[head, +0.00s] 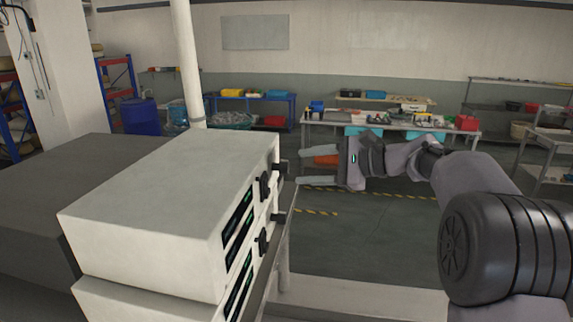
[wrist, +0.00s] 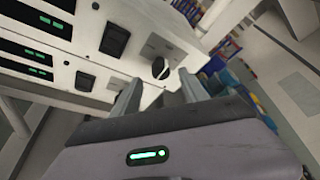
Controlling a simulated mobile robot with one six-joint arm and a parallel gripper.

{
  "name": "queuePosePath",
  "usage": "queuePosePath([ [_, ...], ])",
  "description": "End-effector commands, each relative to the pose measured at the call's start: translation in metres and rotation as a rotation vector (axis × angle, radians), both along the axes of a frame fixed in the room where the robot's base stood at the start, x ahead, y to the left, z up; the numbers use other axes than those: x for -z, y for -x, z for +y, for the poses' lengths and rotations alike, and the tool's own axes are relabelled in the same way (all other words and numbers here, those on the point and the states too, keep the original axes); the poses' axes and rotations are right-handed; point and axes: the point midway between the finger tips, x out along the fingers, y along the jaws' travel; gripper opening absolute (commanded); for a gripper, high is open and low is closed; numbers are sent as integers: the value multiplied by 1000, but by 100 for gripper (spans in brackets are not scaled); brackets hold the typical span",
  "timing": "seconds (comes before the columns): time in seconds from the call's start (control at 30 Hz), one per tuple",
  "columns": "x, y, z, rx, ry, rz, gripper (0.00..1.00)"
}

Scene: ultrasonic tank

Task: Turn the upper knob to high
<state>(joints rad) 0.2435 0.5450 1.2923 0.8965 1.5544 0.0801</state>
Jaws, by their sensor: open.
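Two stacked white units stand at left in the head view; the upper unit (head: 165,205) has its front panel facing right. The upper knob (head: 279,167) is small and dark, near the panel's far end. In the wrist view a round black knob with a pale mark (wrist: 160,68), apparently the upper one, shows just beyond the fingertips. Its setting cannot be read. The lower knob (head: 278,217) sits below it. My gripper (head: 318,165) is open and empty, right of the upper knob and pointing at the panel. In the wrist view its fingers (wrist: 158,86) frame the knob's sides, apparently without touching.
Black switches (head: 264,186) (wrist: 114,39) and lit displays (head: 238,219) sit beside the knobs. A grey bench edge (head: 283,262) runs below the panel. A white pole (head: 187,70) rises behind the units. Open floor lies to the right, with work tables (head: 390,126) farther back.

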Motion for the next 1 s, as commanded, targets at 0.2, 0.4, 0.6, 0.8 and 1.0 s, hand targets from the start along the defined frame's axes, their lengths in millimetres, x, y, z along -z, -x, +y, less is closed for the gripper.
queuePosePath([
  [0.2,11,-18,38,-2,-1,2,52],
  [0.4,15,-25,52,-1,1,0,52],
  [0.6,16,-25,53,0,1,-1,52],
  [0.8,16,-25,53,0,1,1,26],
  [1.0,16,-25,53,0,1,1,0],
])
